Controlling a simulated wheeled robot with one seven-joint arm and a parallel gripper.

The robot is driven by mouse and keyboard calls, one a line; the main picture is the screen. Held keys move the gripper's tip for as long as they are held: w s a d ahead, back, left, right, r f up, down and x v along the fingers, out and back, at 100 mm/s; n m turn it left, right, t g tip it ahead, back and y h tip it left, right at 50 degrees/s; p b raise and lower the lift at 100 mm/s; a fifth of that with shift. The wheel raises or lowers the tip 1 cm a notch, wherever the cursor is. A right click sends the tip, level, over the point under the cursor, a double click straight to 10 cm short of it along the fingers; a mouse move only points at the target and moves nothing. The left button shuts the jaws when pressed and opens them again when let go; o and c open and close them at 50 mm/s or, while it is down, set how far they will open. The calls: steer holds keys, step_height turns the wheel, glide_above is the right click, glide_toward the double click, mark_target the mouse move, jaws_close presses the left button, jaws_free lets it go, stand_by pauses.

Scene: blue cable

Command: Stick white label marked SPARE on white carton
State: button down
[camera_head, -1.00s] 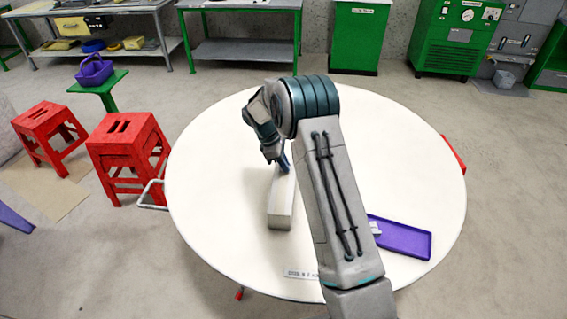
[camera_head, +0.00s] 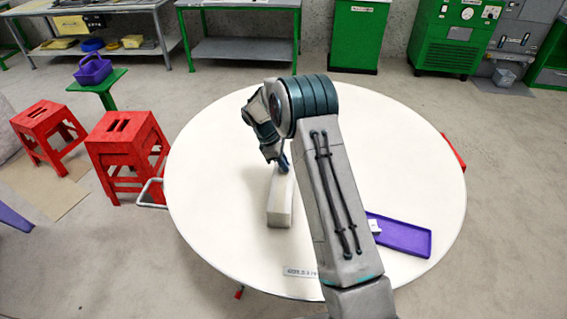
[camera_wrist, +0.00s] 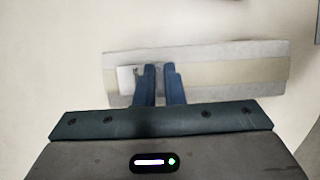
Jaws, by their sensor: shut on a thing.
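The white carton (camera_head: 279,210) lies flat on the round table, under my gripper (camera_head: 284,163). In the wrist view the carton (camera_wrist: 235,74) is a long pale block with a beige band along its middle. My gripper (camera_wrist: 160,72) is over the carton's left part, its blue fingers close together. A small white label (camera_wrist: 126,77) shows at the left finger, over the carton's left end; my gripper is shut on it. Its marking cannot be read. I cannot tell whether the label touches the carton.
A purple tray (camera_head: 408,240) with a small white piece (camera_head: 375,226) at its left end lies on the round table (camera_head: 400,140), right of my arm. A lettered strip (camera_head: 300,272) is at the table's front. Red stools (camera_head: 128,150) stand left of the table.

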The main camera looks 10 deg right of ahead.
steer(key=shift+f, duration=0.2)
stand_by(0.3)
steer(key=c, duration=1.3)
jaws_free()
steer(key=shift+r, duration=0.15)
steer(key=shift+r+p, duration=2.1)
steer(key=shift+r, duration=1.3)
